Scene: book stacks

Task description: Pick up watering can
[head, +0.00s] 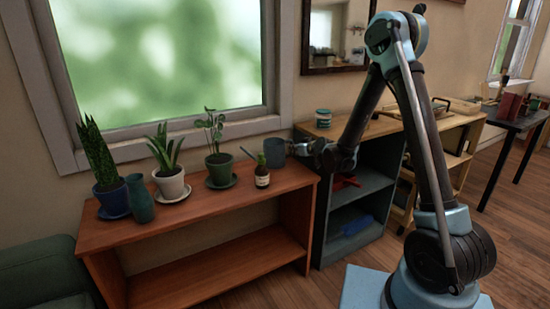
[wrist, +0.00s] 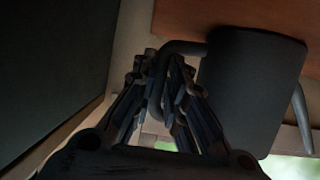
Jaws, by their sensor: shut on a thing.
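The watering can (head: 274,153) is dark grey-blue and stands upright at the right end of the wooden shelf. Its thin spout (head: 247,153) points left. My gripper (head: 299,149) is at its right side. In the wrist view the can's dark body (wrist: 250,85) is right of centre, with its handle (wrist: 183,47) reaching left to my gripper (wrist: 167,75). The fingers are shut on the handle. I cannot tell whether the can's base touches the shelf top.
A dark grey shelf unit (head: 345,222) stands close on the right. A window is behind.

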